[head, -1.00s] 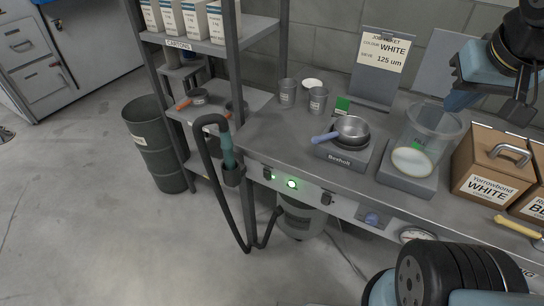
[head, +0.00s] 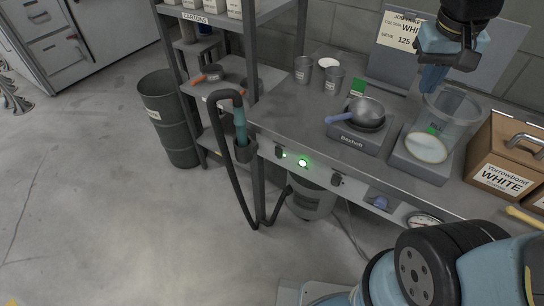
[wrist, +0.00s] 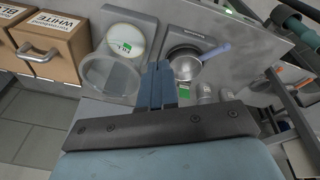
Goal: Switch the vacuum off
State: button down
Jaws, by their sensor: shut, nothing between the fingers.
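The vacuum's black hose (head: 234,185) and teal nozzle (head: 240,127) hang in a holder at the bench's left end. A grey canister (head: 311,203) stands under the bench. The bench's front panel (head: 352,190) carries a glowing green button (head: 302,163), a dark switch (head: 278,152) just left of it and another dark switch (head: 336,180) to the right. I cannot read any labels there. My gripper (head: 429,88) points down above the bench's back, near the clear container, well away from the panel. Its blue fingers (wrist: 158,84) are together and empty in the wrist view.
A clear container (head: 447,107) and a scale (head: 345,143) with a metal pan (head: 367,111) stand on the bench. A carton (head: 505,158) is at right. Floor is free at left.

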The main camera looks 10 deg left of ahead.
jog(key=w+a+f+n+h, duration=0.2)
jog(key=w+a+f+h, duration=0.25)
jog(key=a+f, duration=0.6)
jog(key=w+a+f+n+h, duration=0.2)
jog(key=w+a+f+h, duration=0.25)
jog(key=a+f, duration=0.55)
jog(key=s+a+f+n+t+h, duration=0.25)
jog(key=a+f+t, duration=0.45)
jog(key=f, duration=0.5)
jog(key=n+t+y, duration=0.5)
jog(key=n+t, duration=0.1)
jog(key=t, duration=0.3)
send_near(277, 152)
jog(key=r+v, duration=0.1)
jog(key=v, duration=0.6)
jog(key=shift+s+f, duration=0.1)
jog(key=shift+f, duration=0.05)
jog(key=shift+g, duration=0.3)
jog(key=x, duration=1.4)
